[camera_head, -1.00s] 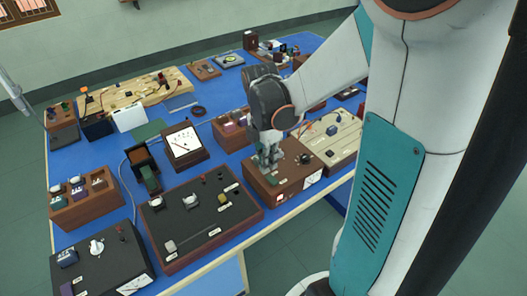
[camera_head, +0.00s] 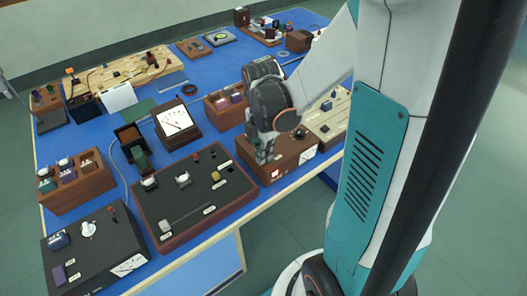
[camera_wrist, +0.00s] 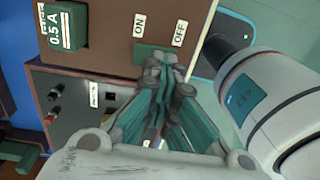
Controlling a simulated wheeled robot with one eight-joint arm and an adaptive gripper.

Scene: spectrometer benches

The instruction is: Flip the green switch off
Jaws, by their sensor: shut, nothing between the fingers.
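The green switch (camera_wrist: 146,56) is on the face of a brown wooden box (camera_wrist: 105,50) in the wrist view, below the white ON and OFF labels. Its left part shows under the ON label; my fingertips cover its right part, under OFF. My gripper (camera_wrist: 168,60) is shut and empty, its tips at the switch; I cannot tell whether they touch it. In the head view my gripper (camera_head: 263,158) is at the left part of the brown box (camera_head: 290,163), and the switch is hidden there.
A green 0.5 A block (camera_wrist: 62,26) is on the same box. A dark control panel (camera_head: 195,200) stands just left of the box. A meter (camera_head: 176,122) and wooden racks stand behind on the blue bench. The bench's front edge is close to the box.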

